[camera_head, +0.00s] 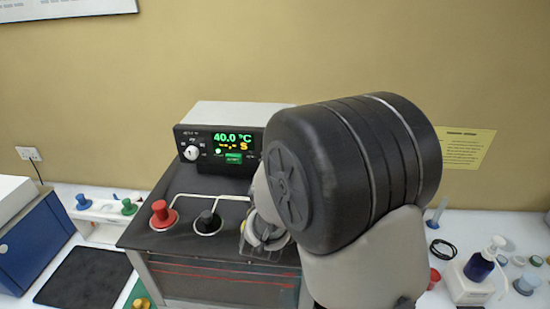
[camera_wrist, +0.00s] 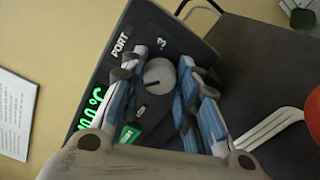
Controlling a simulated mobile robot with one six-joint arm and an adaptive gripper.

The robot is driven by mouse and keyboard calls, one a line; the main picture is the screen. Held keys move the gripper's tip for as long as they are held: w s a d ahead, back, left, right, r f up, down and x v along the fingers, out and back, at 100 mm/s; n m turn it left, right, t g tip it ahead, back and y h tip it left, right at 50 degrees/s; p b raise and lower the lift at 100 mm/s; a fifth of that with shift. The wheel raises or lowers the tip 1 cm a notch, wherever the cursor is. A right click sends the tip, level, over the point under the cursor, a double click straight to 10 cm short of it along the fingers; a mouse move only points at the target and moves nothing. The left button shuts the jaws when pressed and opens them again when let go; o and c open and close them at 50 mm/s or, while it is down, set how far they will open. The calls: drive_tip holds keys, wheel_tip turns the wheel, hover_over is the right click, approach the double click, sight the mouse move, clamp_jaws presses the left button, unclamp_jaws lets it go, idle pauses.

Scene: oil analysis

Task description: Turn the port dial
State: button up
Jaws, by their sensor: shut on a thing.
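The port dial (camera_wrist: 160,74) is a round grey knob with a dark pointer mark, on the dark front panel below the PORT lettering (camera_wrist: 120,43) in the wrist view. A position mark that looks like a 3 (camera_wrist: 161,43) stands beside it. My gripper (camera_wrist: 164,78) has its two blue-padded fingers on either side of the dial, shut on it. In the head view my arm hides both the dial and the fingers. The instrument (camera_head: 236,117) shows a green 40.0 °C readout (camera_head: 233,137) and a white knob (camera_head: 191,153) at its left.
A dark bench top in front of the instrument carries a red knob (camera_head: 162,216) and a black knob (camera_head: 207,222). A blue box (camera_head: 35,240) and a dark mat (camera_head: 85,277) lie to the left.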

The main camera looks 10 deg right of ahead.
drive_tip(key=shift+n, duration=0.8)
drive_tip(key=shift+p, duration=0.3)
drive_tip(key=o, duration=1.1)
drive_tip(key=shift+c, duration=0.2)
drive_tip(key=v, duration=0.7)
drive_tip(key=shift+s, duration=0.2)
